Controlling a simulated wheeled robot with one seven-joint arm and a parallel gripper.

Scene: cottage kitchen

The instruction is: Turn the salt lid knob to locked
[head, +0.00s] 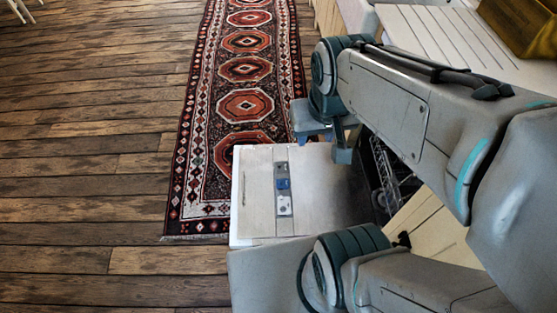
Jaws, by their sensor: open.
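My gripper (328,145) hangs at the right of the middle, over the back right part of a pale open appliance door (258,205). Its two fingers are apart, with nothing seen between them. A narrow grey strip on the door carries a small blue piece (283,184) and a white piece with dark marks (284,205). These lie left of and below my gripper in the picture, apart from it. I cannot tell whether either is the salt lid knob, nor read any lock mark. My arm hides much of the appliance's inside.
A dark wire rack (383,172) shows inside the appliance, right of the door. A patterned runner rug (245,105) lies on the wood floor behind and left. A pale grooved counter (445,35) with a yellowish box (525,22) stands at the upper right.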

